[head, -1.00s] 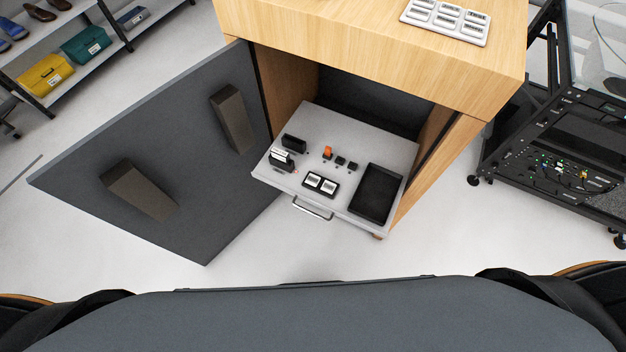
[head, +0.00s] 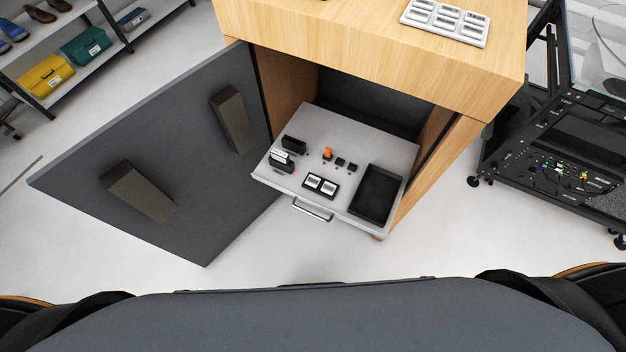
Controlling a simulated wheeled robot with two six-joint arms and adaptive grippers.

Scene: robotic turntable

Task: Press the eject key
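A pulled-out light grey tray (head: 314,123) with a metal handle (head: 312,210) sits in the open wooden cabinet. On it are a small orange-topped part (head: 327,153), two small black keys (head: 346,164), and a black-framed panel with two white labelled faces (head: 320,185). A black and white block (head: 281,160) and a black block (head: 294,143) stand at its left, and a black open bin (head: 376,194) at its right. Lettering is too small to read, so I cannot tell which part is the eject key. Neither gripper is in view.
The dark cabinet door (head: 180,190) stands wide open at left with two brown blocks on it. A label panel (head: 445,20) lies on the wooden top (head: 370,45). A black equipment rack (head: 560,140) stands right, shelves with boxes (head: 85,45) upper left. Floor before the tray is clear.

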